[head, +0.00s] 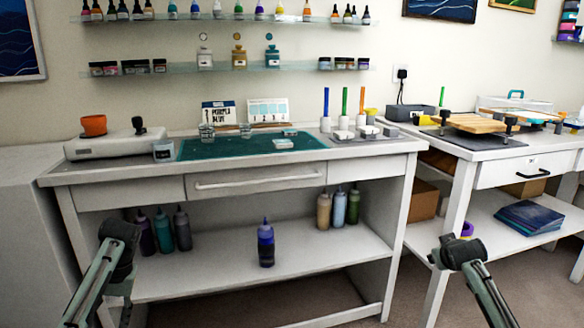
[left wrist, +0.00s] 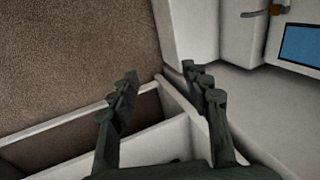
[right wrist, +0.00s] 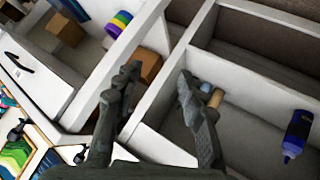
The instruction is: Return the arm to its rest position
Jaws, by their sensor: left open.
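My left gripper (left wrist: 159,74) is open, its two dark fingers apart with nothing between them. It is over brown floor and white furniture edges in the left wrist view. My right gripper (right wrist: 158,72) is also open and empty. Behind its fingers are the white frames and lower shelves of the two benches. In the head view my left arm (head: 95,280) comes in at the lower left and my right arm (head: 485,290) at the lower right, both in front of the bench. The fingers cannot be made out there.
The white workbench (head: 120,180) carries a teal mat (head: 215,150), a white device (head: 90,148) and small jars. A blue-purple bottle (head: 266,245) stands upright on its lower shelf, with other bottles behind. A second bench (head: 480,155) stands at right.

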